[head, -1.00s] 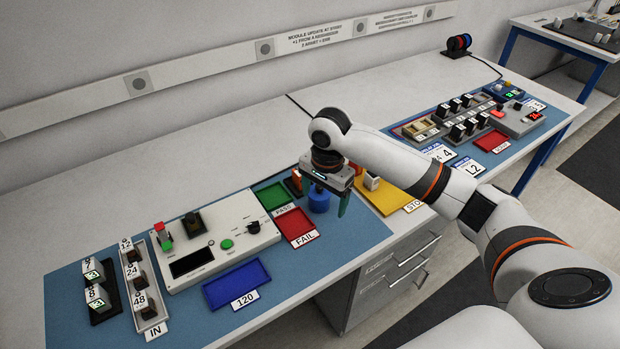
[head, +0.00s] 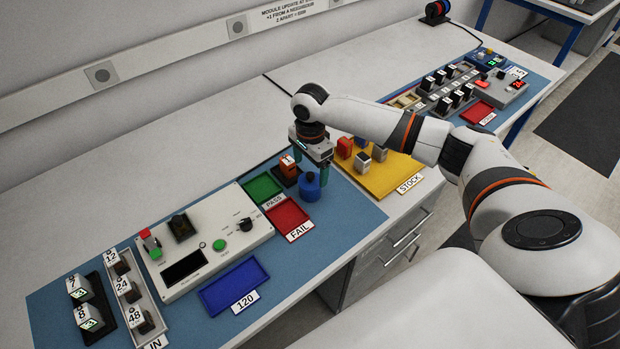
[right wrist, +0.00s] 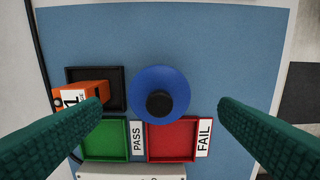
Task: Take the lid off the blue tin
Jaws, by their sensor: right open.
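The blue tin (head: 309,191) stands on the blue mat just right of the red FAIL tray. In the right wrist view its round blue lid (right wrist: 179,78) is seen from above, with a black knob (right wrist: 160,103) at the centre. The lid appears seated on the tin; the tin's body is hidden beneath it in that view. My right gripper (head: 311,174) points down over the tin. Its green fingers (right wrist: 161,106) are open wide, one on each side of the lid and apart from it. My left gripper is not in view.
An orange block (head: 288,168) in a black holder stands close to the tin. The green PASS tray (head: 262,188) and red FAIL tray (head: 288,215) lie beside it. The yellow STOCK tray (head: 382,184) with several blocks is right of my gripper. A grey tester (head: 210,240) stands left.

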